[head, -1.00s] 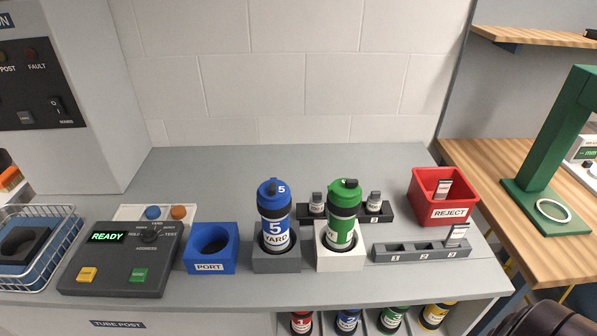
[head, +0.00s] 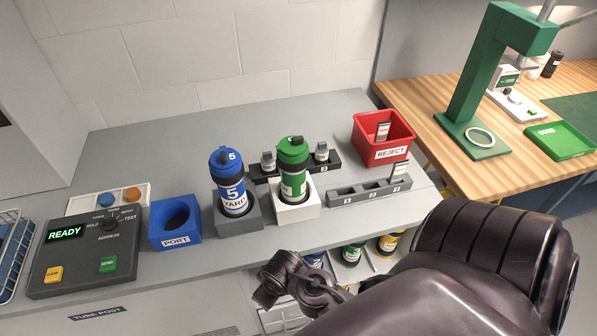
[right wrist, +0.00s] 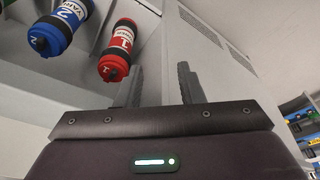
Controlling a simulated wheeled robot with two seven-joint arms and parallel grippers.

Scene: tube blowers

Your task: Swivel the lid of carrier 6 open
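A green carrier (head: 292,172) stands upright in a white holder (head: 296,210) on the grey bench in the head view. Its green lid with a dark latch is on top and looks closed. Its number is too small to read, so I cannot confirm that it is carrier 6. A blue carrier marked 5 (head: 229,183) stands to its left in a grey holder. My right gripper (right wrist: 157,84) is open in the right wrist view, with nothing between its fingers. My right arm is below and to the right of the carriers in the head view. My left gripper is out of view.
A blue port block (head: 176,238) and READY panel (head: 90,262) are to the left. A slotted rack (head: 345,197) and red reject bin (head: 361,148) are to the right. Red and blue carriers (right wrist: 119,50) show on the shelf in the right wrist view.

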